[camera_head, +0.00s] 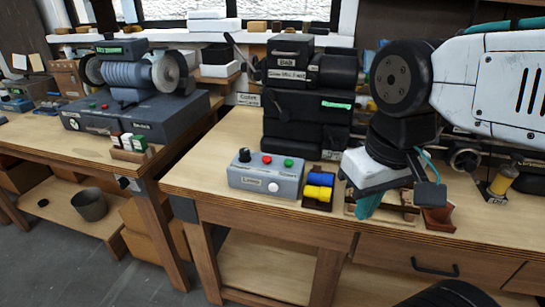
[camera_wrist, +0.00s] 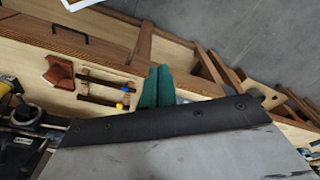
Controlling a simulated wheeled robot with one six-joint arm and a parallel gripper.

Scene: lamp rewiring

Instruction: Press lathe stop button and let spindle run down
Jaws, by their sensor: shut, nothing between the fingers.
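A grey control box (camera_head: 265,177) stands near the front edge of the right bench. I cannot tell which machine is the lathe, or whether any spindle turns. My gripper (camera_head: 369,205) is shut and empty, its teal fingers pointing down over the bench front, right of the box and apart from it. The fingers also show in the wrist view (camera_wrist: 157,87).
Blue and yellow spools (camera_head: 318,187) sit between the box and my gripper. A reddish-brown block (camera_head: 437,218) lies right of my gripper. A chuck-like metal part (camera_head: 465,160) is partly hidden by my arm. The left bench holds a grey machine (camera_head: 130,85).

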